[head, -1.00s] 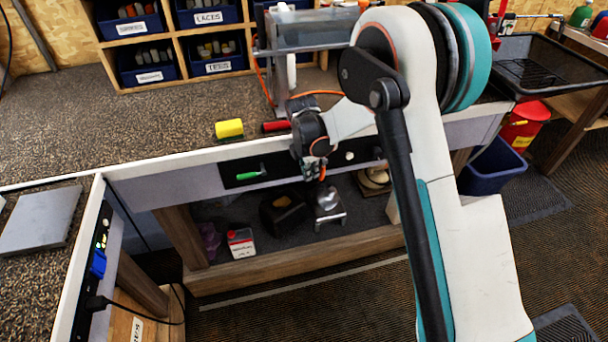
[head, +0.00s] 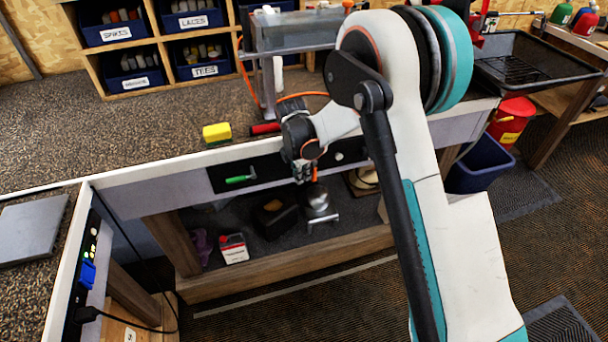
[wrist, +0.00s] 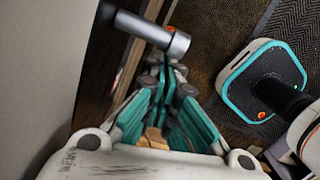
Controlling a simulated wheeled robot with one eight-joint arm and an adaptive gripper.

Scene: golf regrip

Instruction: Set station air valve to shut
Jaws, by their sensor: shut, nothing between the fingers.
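A black panel (head: 270,166) is set in the front face of the bench. A lever with a green handle (head: 241,178) lies nearly level on its left part, and a small white knob (head: 338,156) is at its right. I cannot tell for sure which fitting is the station air valve. My gripper (head: 303,176) is in front of the panel, right of the green handle and apart from it. In the wrist view my gripper (wrist: 165,75) is shut and empty. A grey cylinder with an orange spot (wrist: 150,30) is close to its fingertips; contact is unclear.
A yellow block (head: 217,132) and a red-handled item (head: 265,128) lie on the bench top near its edge. Under the bench are a red and white can (head: 233,248) and a metal pot (head: 317,201). A blue bin (head: 480,165) stands at right.

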